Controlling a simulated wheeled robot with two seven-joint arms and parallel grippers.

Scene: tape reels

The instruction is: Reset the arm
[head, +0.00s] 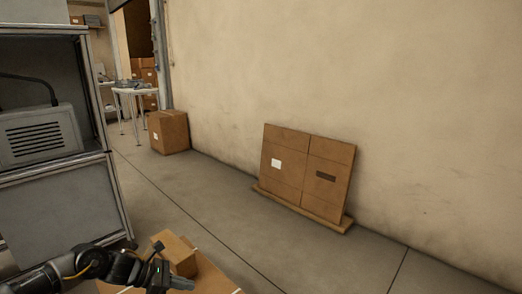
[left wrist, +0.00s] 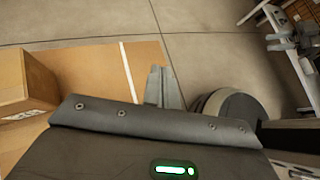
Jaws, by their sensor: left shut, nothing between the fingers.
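My left arm comes in at the lower left of the head view. Its gripper (head: 181,284) is shut and empty, low in the picture beside a small cardboard box (head: 176,254). In the left wrist view the shut fingers (left wrist: 162,88) stand above the edge of a flat cardboard surface (left wrist: 85,66) and the grey floor. The small box also shows at the left of the left wrist view (left wrist: 22,82), apart from the fingers. My right gripper is in neither view.
A grey metal cabinet (head: 58,197) with a vented device (head: 38,133) stands at the left. Flat cardboard panels (head: 303,172) lean on the wall. A carton (head: 168,131) and a white table (head: 128,91) stand farther back. The floor (head: 215,205) between is clear.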

